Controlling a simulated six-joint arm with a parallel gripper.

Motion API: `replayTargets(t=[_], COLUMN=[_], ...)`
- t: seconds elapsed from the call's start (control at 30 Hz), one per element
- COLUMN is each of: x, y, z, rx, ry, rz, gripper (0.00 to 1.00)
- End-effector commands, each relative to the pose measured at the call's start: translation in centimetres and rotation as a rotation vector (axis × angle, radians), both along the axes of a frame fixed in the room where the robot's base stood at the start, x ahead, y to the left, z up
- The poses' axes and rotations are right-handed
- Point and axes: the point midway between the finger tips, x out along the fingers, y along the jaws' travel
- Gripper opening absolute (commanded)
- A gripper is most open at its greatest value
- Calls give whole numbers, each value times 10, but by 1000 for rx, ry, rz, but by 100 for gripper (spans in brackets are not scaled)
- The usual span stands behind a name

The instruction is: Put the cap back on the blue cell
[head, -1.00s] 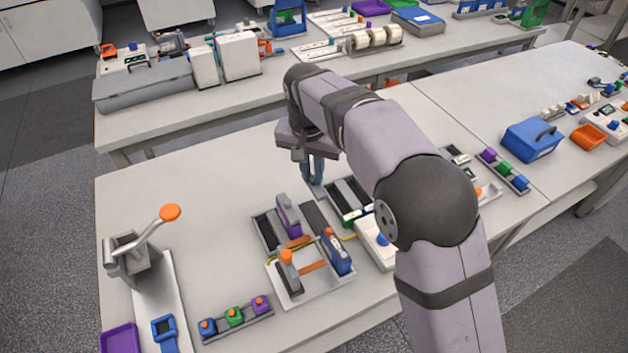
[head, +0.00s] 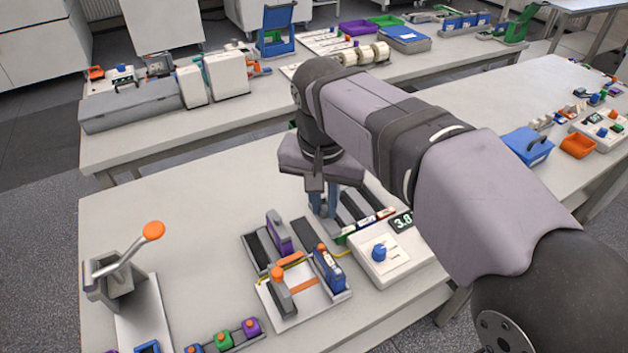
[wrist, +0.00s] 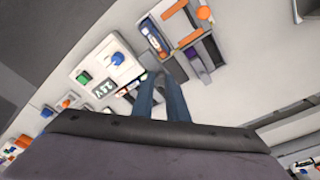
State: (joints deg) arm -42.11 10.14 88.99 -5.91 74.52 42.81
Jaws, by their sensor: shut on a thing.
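My gripper (head: 322,212) points down at the left side of a rack (head: 378,193) of dark bars with coloured front ends. One end (head: 366,222) looks blue. The fingers also show in the wrist view (wrist: 164,82). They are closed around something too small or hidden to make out. A blue upright block (head: 328,270) with an orange top stands on the right side of a white fixture (head: 300,318), in front of my gripper; it also shows in the wrist view (wrist: 150,30). I cannot tell which of these is the blue cell.
A white console (head: 390,255) with a blue knob stands right of the fixture. A purple block (head: 278,232) stands behind it. A strip of blue, green and purple cubes (head: 223,340) and an orange-knobbed lever press (head: 118,285) are at left. The table behind the press is clear.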

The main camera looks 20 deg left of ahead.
Motion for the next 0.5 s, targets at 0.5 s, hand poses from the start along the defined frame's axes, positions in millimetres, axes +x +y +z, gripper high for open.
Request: replayTargets(t=[0.5], x=[-20], y=[-19], z=[-24], rx=[-1], ry=[0], rz=[-9], gripper=[0])
